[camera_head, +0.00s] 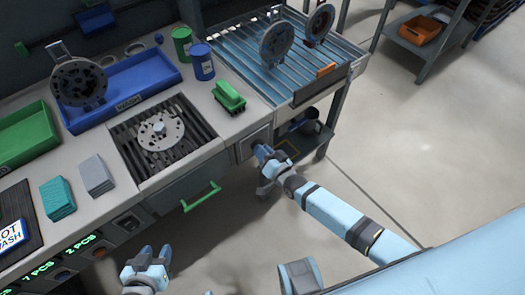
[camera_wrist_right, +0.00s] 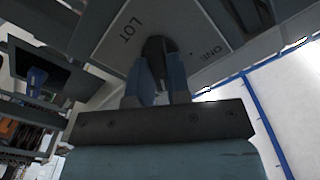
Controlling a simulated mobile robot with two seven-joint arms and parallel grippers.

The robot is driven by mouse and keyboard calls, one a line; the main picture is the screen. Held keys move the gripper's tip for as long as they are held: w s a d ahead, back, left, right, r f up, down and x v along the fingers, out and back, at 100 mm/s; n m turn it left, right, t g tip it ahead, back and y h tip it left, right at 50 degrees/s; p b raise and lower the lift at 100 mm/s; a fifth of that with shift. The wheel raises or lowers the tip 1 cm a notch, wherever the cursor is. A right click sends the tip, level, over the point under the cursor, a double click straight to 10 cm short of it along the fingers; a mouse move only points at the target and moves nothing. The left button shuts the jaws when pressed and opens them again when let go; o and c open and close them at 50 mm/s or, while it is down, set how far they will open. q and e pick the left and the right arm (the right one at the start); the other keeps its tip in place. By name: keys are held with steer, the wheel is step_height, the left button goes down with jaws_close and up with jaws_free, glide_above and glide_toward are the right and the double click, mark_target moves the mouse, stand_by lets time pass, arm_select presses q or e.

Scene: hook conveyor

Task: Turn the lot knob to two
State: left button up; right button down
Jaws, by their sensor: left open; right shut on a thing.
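The lot knob (camera_wrist_right: 154,46) is a dark knob on a grey plate (camera_wrist_right: 205,25) in the right wrist view. The plate is marked LOT on the left and ONE on the right. My right gripper (camera_wrist_right: 162,85) is shut on the knob, with one blue finger on each side. In the head view my right gripper (camera_head: 261,153) is at the right end of the counter front and mostly hides the knob. The knob's exact pointing is unclear. My left gripper (camera_head: 157,254) is open and empty, in front of the counter.
A drawer with a green handle (camera_head: 201,197) is left of the knob plate. A green brush (camera_head: 229,96) and a blue can (camera_head: 202,62) stand on the counter above.

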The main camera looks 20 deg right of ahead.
steer(key=shift+m, duration=0.8)
steer(key=c, duration=1.1)
jaws_free()
steer(key=shift+s, duration=0.1)
